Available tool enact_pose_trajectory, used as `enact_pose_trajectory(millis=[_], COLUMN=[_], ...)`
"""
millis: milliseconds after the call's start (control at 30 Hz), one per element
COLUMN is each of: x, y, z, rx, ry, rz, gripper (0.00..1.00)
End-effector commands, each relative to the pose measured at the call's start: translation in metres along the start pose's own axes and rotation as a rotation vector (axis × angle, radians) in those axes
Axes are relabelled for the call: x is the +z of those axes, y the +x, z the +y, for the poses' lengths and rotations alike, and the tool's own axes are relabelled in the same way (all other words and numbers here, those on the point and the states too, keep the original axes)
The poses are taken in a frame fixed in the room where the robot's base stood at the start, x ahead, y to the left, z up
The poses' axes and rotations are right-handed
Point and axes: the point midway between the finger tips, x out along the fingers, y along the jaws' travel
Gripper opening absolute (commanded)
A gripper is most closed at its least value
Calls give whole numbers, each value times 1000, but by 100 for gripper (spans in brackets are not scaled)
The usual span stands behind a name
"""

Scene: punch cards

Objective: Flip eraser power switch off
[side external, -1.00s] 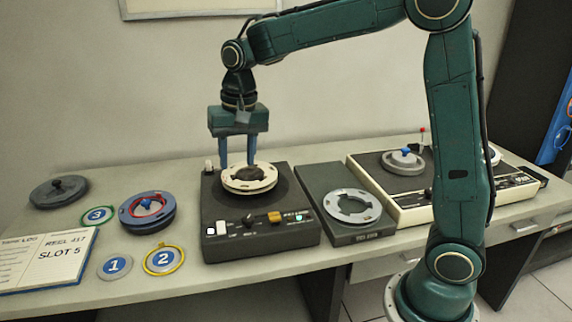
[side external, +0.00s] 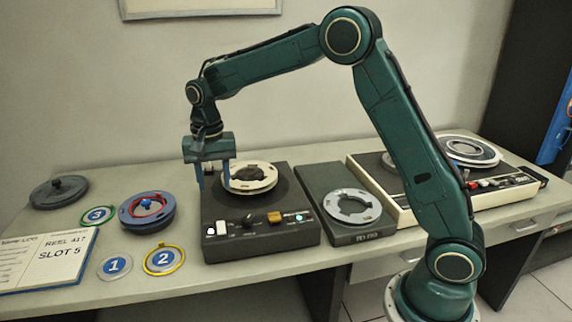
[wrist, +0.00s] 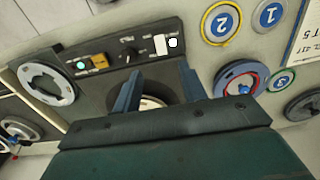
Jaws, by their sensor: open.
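The eraser is a dark box (side external: 292,241) in the middle of the bench with a cream reel (side external: 262,183) lying flat on its top. Its front strip carries a white switch (side external: 221,228), a dark knob, an orange button (side external: 274,217) and a lit green lamp (side external: 299,217). In the wrist view the white switch (wrist: 161,45) and green lamp (wrist: 82,65) show beyond my fingers. My gripper (side external: 213,188) is open and empty, pointing down over the left part of the eraser beside the reel. I cannot tell which way the switch is set.
A dark stand with a grey ring (side external: 352,206) is close on the right, then a cream tape deck (side external: 408,212). Left are a blue reel (side external: 148,226), numbered discs 1 (side external: 115,265), 2 (side external: 164,260) and 3 (side external: 98,215), a dark reel (side external: 42,194) and an open log book (side external: 40,262).

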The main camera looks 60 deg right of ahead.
Motion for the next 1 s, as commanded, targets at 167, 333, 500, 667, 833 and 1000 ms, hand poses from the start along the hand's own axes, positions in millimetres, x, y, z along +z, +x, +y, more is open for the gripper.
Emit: enact_pose_trajectory(millis=[167,333,500,667,833,1000], x=[0,0,0,0,0,0], y=[18,42,68,92,114,126], z=[0,1,1,1,1,1], rx=[2,3,3,3,2,2], ry=[0,-1,-1,-1,-1,-1], rz=[-2,-3,-3,-2,-2,-1], gripper=[42,42,42,42,42,42])
